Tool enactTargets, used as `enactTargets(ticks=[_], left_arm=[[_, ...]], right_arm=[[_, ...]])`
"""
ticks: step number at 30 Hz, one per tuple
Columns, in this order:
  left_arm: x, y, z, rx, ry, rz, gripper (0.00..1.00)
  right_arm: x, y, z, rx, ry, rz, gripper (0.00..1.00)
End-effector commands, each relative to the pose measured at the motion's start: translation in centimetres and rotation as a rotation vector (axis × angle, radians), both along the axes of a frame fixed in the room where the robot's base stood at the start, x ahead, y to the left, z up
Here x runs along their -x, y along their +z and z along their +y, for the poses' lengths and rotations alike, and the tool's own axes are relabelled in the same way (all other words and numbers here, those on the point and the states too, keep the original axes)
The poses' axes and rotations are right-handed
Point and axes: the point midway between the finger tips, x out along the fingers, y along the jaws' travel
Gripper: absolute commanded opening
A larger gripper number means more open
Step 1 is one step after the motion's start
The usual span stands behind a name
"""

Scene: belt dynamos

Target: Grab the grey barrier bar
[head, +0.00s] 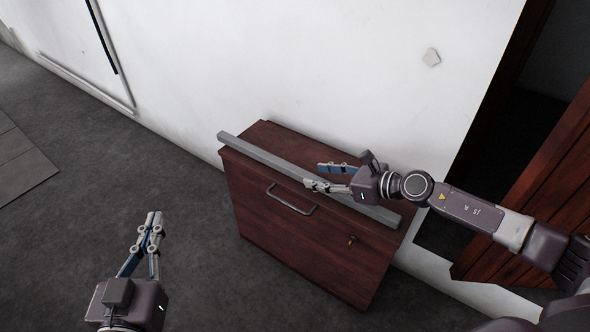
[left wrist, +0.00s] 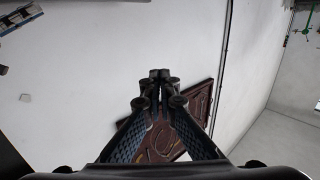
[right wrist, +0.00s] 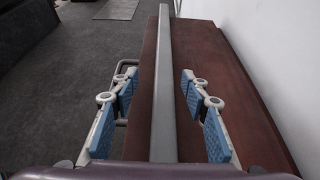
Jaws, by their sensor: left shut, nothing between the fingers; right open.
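The grey barrier bar (head: 270,158) is a long straight square bar lying along the front top edge of a dark red-brown wooden cabinet (head: 300,244). Its left end sticks out past the cabinet's corner. My right gripper (head: 320,177) is open above the bar. In the right wrist view the bar (right wrist: 164,70) runs lengthwise between the open fingers of my right gripper (right wrist: 156,88), with a gap on each side. My left gripper (head: 154,218) is shut and empty over the floor, left of the cabinet. Its closed fingertips also show in the left wrist view (left wrist: 160,75).
The cabinet has a metal handle (head: 291,200) and a small lock (head: 351,240) on its front. A white wall (head: 300,60) stands close behind it. A wooden door (head: 535,200) is at the right.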

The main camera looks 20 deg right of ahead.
Motion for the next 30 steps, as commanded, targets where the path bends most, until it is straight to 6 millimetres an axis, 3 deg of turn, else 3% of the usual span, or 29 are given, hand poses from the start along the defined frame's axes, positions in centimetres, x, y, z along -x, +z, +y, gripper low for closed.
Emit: enactTargets(ticks=[5,18,27,30], left_arm=[[-0.1,0.6,-0.1,0.009,-0.002,-0.032,0.0],[0.6,6.6,-0.7,0.08,-0.018,-0.3,0.0],[0.7,7.1,-0.7,0.084,-0.019,-0.316,0.0],[0.7,7.1,-0.7,0.084,-0.019,-0.316,0.0]], right_arm=[[-1.0,-0.5,0.7,-0.002,0.001,-0.001,0.42],[-4.6,-2.2,2.6,-0.003,0.0,-0.002,0.42],[-4.8,-2.3,2.8,-0.002,0.0,0.001,0.42],[-4.8,-2.3,2.8,-0.002,0.0,0.001,0.31]])
